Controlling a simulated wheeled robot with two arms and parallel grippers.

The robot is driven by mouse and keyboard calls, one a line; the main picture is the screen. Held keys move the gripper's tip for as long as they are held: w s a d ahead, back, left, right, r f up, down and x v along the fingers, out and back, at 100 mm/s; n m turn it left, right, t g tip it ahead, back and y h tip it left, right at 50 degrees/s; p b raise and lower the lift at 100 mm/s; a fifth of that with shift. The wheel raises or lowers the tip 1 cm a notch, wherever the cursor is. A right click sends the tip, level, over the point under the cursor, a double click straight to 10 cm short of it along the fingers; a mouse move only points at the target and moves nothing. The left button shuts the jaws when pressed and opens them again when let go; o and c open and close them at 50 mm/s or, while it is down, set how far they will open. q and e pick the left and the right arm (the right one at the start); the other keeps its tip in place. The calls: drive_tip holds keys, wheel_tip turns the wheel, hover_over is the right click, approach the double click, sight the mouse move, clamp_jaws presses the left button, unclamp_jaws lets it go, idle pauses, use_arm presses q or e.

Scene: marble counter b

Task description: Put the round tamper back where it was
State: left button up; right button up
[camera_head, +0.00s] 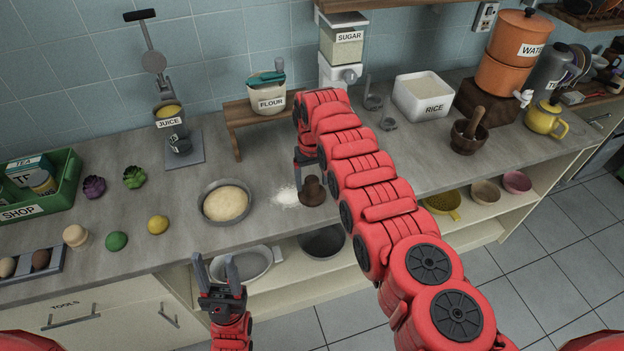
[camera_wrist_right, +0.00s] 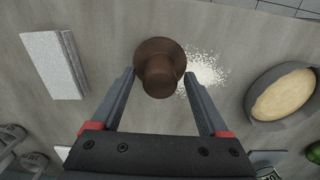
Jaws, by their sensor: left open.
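The round tamper (camera_head: 312,192) is brown, with a wide round base and a narrower knob. It stands on the counter beside a patch of white powder (camera_head: 285,197), and also shows in the right wrist view (camera_wrist_right: 160,62). My right gripper (camera_head: 308,178) is down at the tamper; in the wrist view its open fingers (camera_wrist_right: 160,75) lie on either side of the knob, with gaps visible. My left gripper (camera_head: 215,262) is open and empty in front of the counter's front edge. My right arm hides part of the counter behind it.
A dough bowl (camera_head: 226,203) stands left of the powder. The wooden stand (camera_head: 236,128) with the flour tub is behind. A mortar with pestle (camera_head: 468,133) and a rice bin (camera_head: 423,97) are to the right. A pale grey block (camera_wrist_right: 54,65) lies near the tamper.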

sight(312, 180)
drive_tip(key=shift+r, duration=0.75)
wheel_tip(312, 180, up, 11)
drive_tip(key=b, duration=0.2)
drive_tip(key=shift+f, duration=0.15)
